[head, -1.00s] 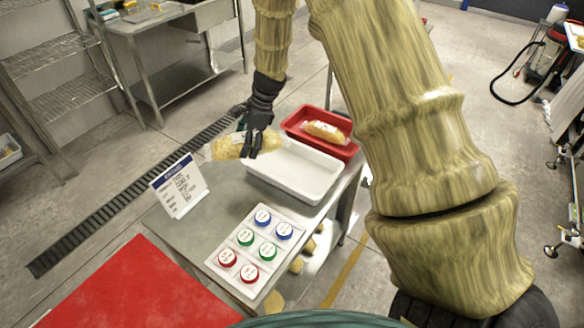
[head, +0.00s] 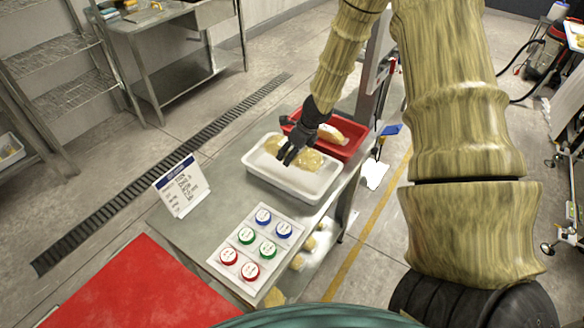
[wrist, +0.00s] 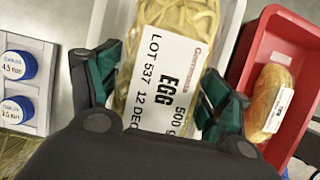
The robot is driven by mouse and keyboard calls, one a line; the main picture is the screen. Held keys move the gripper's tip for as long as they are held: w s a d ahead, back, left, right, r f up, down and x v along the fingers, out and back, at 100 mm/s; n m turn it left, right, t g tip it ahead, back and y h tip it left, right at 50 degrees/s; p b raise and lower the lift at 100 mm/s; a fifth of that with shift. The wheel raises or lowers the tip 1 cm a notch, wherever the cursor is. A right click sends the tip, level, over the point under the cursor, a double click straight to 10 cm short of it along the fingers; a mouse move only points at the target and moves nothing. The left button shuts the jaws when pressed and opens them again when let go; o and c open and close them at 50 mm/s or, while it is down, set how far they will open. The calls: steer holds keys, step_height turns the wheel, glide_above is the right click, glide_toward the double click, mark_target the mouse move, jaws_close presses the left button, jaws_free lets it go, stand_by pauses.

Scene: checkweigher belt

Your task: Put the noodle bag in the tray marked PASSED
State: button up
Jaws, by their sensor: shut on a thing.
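The noodle bag (wrist: 178,40) is clear plastic with yellow noodles and a white label reading EGG, 500 g, LOT 537, 12 DEC. My gripper (wrist: 158,92) is shut on it, with a green-padded finger on each side. In the head view the bag (head: 308,161) is within the outline of the white tray (head: 282,188), partly hidden by my gripper (head: 290,156). I cannot tell whether it touches the tray floor. No PASSED mark is readable on either tray.
A red tray (head: 350,150) behind the white one holds another noodle bag (head: 349,129). A sign card (head: 181,186) and a panel of coloured round buttons (head: 255,245) share the metal table. A post (head: 373,75) stands at its far right.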

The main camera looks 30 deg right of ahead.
mark_target(302, 150)
steer(key=shift+w+f+b, duration=0.1)
steer(key=shift+f+b, duration=1.7)
steer(key=shift+f, duration=1.85)
steer(key=shift+r, duration=0.1)
steer(key=o, duration=1.5)
steer(key=shift+o, duration=0.2)
steer(key=p+v, duration=0.3)
steer(key=v, duration=0.7)
steer(key=shift+r, duration=0.15)
steer(key=shift+s+d+r+p, duration=0.15)
steer(key=shift+s+r+p, duration=0.15)
steer(key=shift+s+r, duration=0.3)
